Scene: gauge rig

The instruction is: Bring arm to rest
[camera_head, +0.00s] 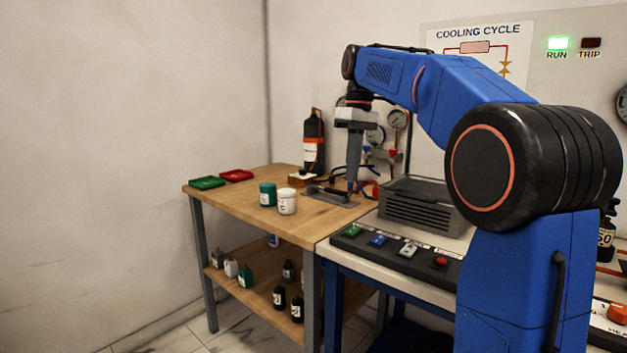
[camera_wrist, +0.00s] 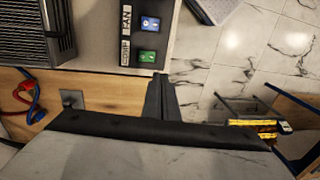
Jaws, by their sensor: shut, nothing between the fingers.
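My blue arm (camera_head: 480,100) is raised and bent, reaching left over the wooden bench. My gripper (camera_head: 352,188) hangs from it, pointing down over the bench's right part, near a dark flat tool (camera_head: 330,195). In the wrist view my gripper (camera_wrist: 160,80) shows as two dark fingers held together, with nothing seen between them. Its tips appear beside the switch panel (camera_wrist: 138,70) with blue and green switches. The exact height of the fingertips above the bench is hard to tell.
The wooden bench (camera_head: 240,205) carries a green-lidded jar (camera_head: 267,194), a white jar (camera_head: 287,203), a green tray (camera_head: 207,183), a red tray (camera_head: 236,175) and a black bottle (camera_head: 313,140). A grey slatted box (camera_head: 420,205) stands right of my gripper, behind the switch panel (camera_head: 395,252). Gauges (camera_head: 397,118) hang behind.

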